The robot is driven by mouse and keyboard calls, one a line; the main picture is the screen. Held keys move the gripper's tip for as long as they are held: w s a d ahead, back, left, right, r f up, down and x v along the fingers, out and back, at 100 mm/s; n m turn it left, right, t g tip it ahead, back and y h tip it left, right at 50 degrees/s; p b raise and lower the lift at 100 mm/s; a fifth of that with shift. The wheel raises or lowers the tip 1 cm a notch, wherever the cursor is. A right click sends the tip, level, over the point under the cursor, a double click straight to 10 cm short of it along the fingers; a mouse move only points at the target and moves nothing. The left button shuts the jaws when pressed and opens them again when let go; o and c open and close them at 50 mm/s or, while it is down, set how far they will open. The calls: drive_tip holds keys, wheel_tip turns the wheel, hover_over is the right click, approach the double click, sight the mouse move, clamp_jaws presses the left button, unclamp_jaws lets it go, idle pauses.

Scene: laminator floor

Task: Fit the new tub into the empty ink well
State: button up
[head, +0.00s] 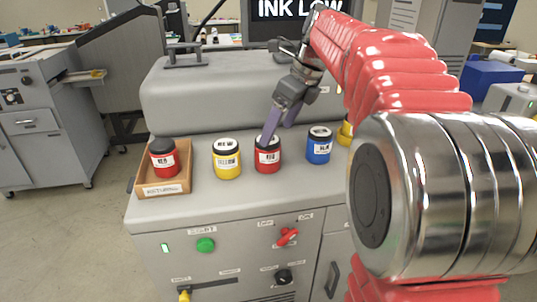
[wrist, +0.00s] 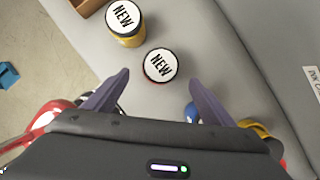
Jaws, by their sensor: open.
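A red tub (head: 268,158) with a black rim and a white lid stands upright on the grey machine top. In the wrist view its lid (wrist: 160,65) reads NEW. My gripper (head: 279,129) is open and empty, its purple fingers reaching down close to this red tub. In the wrist view the lid lies between and just beyond the fingertips; I cannot tell if they touch it. A yellow tub (head: 227,160), also marked NEW in the wrist view (wrist: 124,20), stands to its left, and a blue tub (head: 319,147) to its right. I cannot make out the empty ink well.
A wooden tray (head: 164,189) at the left holds a red tub with a dark top (head: 163,158). Another yellow tub (head: 345,133) is partly hidden by my arm. A raised grey cover (head: 220,105) runs behind the tubs. A screen (head: 292,8) reads INK LOW. Controls line the machine front.

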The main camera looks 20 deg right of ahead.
sight(272, 141)
drive_tip(key=shift+x, duration=1.55)
drive_tip(key=shift+x, duration=2.6)
drive_tip(key=shift+w+a+r, duration=0.1)
drive_tip(key=shift+w+a, duration=0.05)
drive_tip(key=shift+w, duration=0.05)
drive_tip(key=c, duration=1.5)
drive_tip(key=shift+r, duration=5.05)
